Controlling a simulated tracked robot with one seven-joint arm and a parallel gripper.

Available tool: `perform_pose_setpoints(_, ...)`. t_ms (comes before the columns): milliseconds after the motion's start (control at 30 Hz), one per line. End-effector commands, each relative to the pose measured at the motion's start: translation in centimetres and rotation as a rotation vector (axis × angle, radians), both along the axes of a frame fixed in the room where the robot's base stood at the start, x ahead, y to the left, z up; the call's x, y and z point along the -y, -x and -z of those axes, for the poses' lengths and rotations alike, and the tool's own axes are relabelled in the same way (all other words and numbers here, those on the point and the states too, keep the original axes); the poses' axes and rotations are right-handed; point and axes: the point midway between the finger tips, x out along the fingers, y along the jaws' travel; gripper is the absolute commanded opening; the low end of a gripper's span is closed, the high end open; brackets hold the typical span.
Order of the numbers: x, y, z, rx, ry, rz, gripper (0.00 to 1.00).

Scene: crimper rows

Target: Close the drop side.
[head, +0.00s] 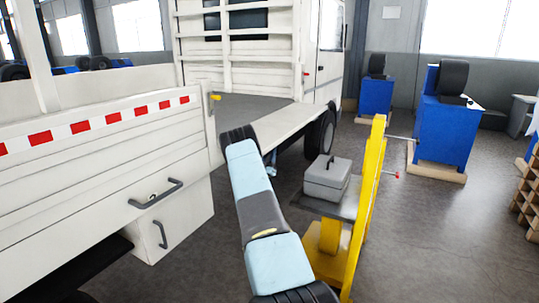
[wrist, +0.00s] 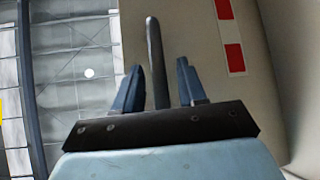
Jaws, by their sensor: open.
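The truck's drop side (head: 275,131) past the middle post appears swung down and out, close to level, beside the grey bed floor (head: 247,106). In the wrist view its pale outer face (wrist: 198,45) carries a red and white strip (wrist: 230,35). My gripper (wrist: 158,88) is open. Its two blue fingers stand on either side of a dark grey handle bar (wrist: 154,45), with gaps showing on both sides. In the head view my arm hides the gripper's end and that handle. A yellow latch (head: 215,97) sits on the post.
A second side panel (head: 75,155) with a grey handle (head: 155,193) stands upright at left. A yellow trolley (head: 362,215) carrying a grey toolbox (head: 326,180) stands close right of my arm. Blue machines (head: 440,130) stand farther right. The floor between is clear.

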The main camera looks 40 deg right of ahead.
Motion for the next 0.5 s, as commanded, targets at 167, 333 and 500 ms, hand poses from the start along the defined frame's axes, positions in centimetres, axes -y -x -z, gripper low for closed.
perform_pose_setpoints(167, 0.33, -0.28, -0.43, -0.001, 0.000, -0.001, 0.41)
perform_pose_setpoints(333, 0.33, -0.30, -0.47, 0.000, 0.000, -0.001, 0.41)
perform_pose_setpoints(500, 0.30, -0.31, -0.46, 0.000, 0.000, -0.001, 0.30)
